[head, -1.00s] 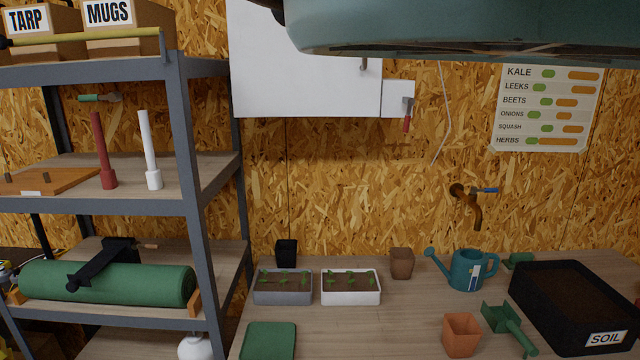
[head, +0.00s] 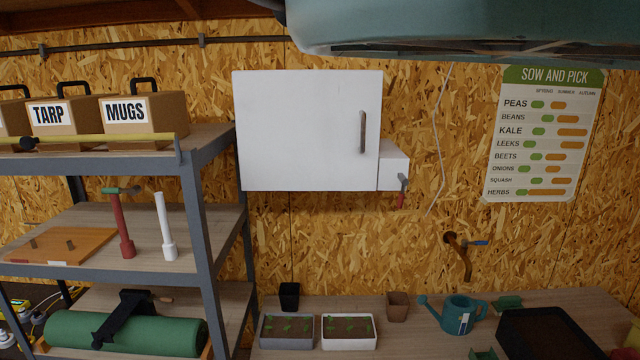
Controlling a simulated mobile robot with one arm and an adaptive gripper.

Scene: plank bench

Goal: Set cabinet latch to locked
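The white cabinet (head: 300,130) hangs on the chipboard wall, with its door shut and a vertical grey handle (head: 362,132) near the door's right edge. A small white box (head: 394,166) sits at its lower right side. On that box is the latch (head: 402,190), a grey pivot with a red grip pointing down. No lock marking can be read. My gripper is not in view.
A grey shelf rack (head: 205,240) with boxes and tools stands at the left. Below the cabinet, the bench (head: 420,345) carries seedling trays (head: 347,332), pots and a watering can (head: 461,314). A tap (head: 458,255) juts from the wall. The space before the cabinet looks clear.

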